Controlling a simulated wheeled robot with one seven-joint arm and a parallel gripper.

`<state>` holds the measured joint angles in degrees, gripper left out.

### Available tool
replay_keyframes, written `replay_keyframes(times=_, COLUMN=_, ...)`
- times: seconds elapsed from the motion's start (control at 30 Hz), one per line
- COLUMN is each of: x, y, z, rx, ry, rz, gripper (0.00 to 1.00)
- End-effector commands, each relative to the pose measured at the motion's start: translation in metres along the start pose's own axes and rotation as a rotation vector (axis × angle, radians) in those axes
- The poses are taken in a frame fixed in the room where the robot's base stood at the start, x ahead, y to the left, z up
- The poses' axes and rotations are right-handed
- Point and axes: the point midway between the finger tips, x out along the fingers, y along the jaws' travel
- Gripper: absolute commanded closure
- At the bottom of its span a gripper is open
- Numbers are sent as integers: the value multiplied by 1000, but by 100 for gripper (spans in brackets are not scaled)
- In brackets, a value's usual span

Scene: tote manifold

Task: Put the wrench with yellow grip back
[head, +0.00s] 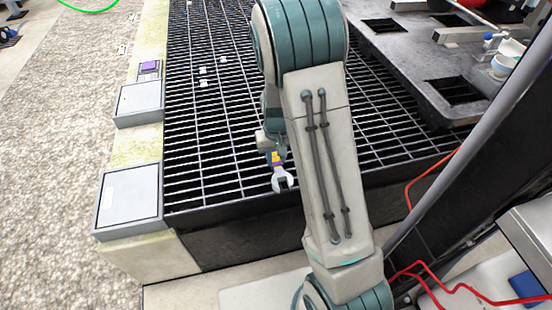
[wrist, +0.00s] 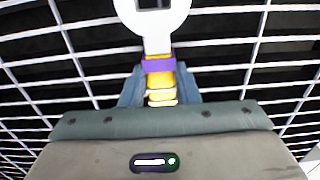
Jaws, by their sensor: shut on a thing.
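The black grating (head: 215,130) spans the middle, with small white bits on it. Grey boxes (head: 130,195) sit along its left ledge, with a purple item (head: 149,66) farther back. A dark slab with square holes (head: 400,50) is at right. Red cables (head: 430,275) run at lower right.

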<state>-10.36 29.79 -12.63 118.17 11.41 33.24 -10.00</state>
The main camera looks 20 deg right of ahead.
Motion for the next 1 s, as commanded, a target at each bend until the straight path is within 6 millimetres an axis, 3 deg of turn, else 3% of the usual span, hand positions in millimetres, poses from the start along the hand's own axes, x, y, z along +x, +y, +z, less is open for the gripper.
replay_keyframes(times=0.27, x=2, y=0, z=0, rx=0, ry=1, rz=0, gripper=99)
replay_keyframes(times=0.3, x=2, y=0, z=0, rx=-1, ry=1, rz=0, gripper=66)
replay_keyframes(times=0.37, x=1, y=0, z=0, rx=-1, ry=1, rz=0, gripper=50)
replay_keyframes(times=0.73, x=-4, y=0, z=0, rx=-1, ry=2, rz=0, gripper=50)
replay_keyframes(times=0.87, x=-24, y=0, z=-1, rx=-2, ry=4, rz=0, gripper=50)
replay_keyframes(times=1.0, x=-56, y=0, z=-2, rx=-1, ry=7, rz=-1, gripper=50)
